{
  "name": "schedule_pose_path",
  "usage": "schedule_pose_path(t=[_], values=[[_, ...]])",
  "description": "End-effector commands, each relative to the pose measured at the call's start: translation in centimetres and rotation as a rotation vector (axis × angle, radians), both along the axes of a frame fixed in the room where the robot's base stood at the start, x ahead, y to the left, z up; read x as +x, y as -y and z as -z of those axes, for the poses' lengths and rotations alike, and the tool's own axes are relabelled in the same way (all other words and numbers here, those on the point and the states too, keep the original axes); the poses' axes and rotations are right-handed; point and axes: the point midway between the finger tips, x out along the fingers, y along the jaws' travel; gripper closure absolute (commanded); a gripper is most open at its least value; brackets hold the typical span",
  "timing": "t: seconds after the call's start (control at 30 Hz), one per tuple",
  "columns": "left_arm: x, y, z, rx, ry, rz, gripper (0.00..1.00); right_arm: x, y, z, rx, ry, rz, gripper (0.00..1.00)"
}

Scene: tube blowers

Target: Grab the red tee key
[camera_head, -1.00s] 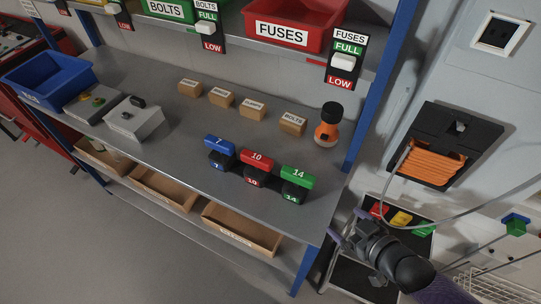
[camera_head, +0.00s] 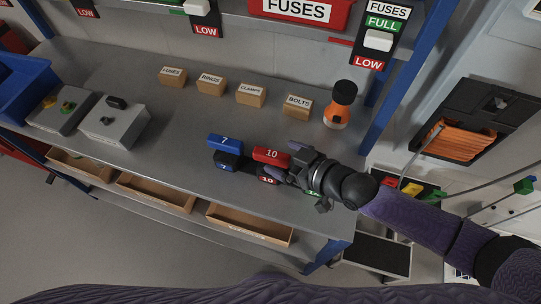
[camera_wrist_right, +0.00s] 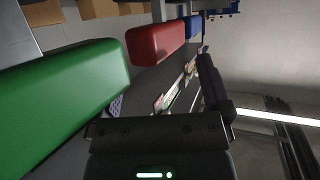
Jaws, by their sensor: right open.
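The red tee key (camera_head: 271,155), marked 10, stands upright on the grey workbench, its handle above a dark stem and a round 10 label. In the right wrist view its red handle (camera_wrist_right: 155,42) is ahead, beyond the green handle. My right gripper (camera_head: 287,164) is open and empty, just right of the red key with its fingers pointing toward it. Whether they touch it, I cannot tell. The blue tee key (camera_head: 224,142), marked 7, stands to its left. The green tee key (camera_wrist_right: 65,95) is mostly hidden behind my gripper in the head view. My left gripper is out of view.
Several small cardboard boxes (camera_head: 250,96) and an orange-black bottle (camera_head: 339,104) stand behind the keys. Grey switch boxes (camera_head: 113,122) are at the left. The bench between keys and boxes is clear.

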Motion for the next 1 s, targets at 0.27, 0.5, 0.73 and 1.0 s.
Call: schedule_pose_path(t=[0.27,0.5,0.73,1.0], values=[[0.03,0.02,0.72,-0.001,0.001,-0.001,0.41,1.26,-1.45,0.87,-0.002,-0.001,0.000,0.01],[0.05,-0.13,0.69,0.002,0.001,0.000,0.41,1.24,-1.41,0.84,-0.001,0.000,0.001,0.35],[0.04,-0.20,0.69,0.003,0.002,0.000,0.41,1.24,-1.39,0.86,-0.002,-0.001,0.001,0.84],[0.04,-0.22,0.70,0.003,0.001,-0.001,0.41,1.29,-1.33,0.84,-0.003,0.000,0.002,1.00]])
